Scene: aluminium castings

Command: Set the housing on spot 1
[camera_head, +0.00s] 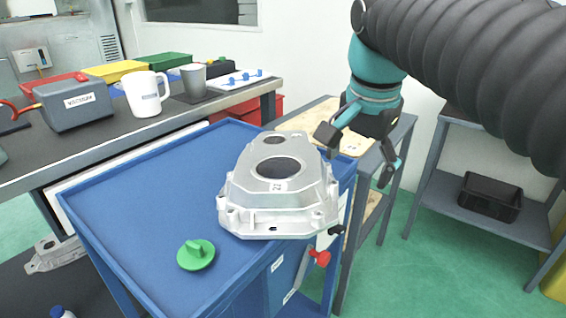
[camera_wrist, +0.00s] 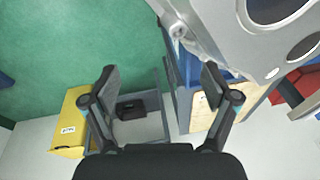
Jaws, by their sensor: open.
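The housing (camera_head: 240,195) is a silver aluminium casting with a large round opening, a smaller hole and a "22" tag. It lies on the right part of the blue trolley top, its edge reaching the trolley's right rim. My gripper (camera_head: 357,155) is open and empty, up and right of the housing, in front of the wooden-topped stand. In the wrist view the housing (camera_wrist: 232,38) fills the upper right corner, beyond and beside the right finger of my open gripper (camera_wrist: 159,75). Nothing is between the fingers. I cannot make out a spot marked 1.
The blue trolley (camera_head: 130,205) also bears a green knobbed disc (camera_head: 196,255). The wooden-topped stand (camera_head: 318,116) stands close behind it. A workbench (camera_head: 60,150) with a white mug (camera_head: 146,95) and bins is left. A grey shelf (camera_head: 480,215) holds a black crate (camera_head: 490,198).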

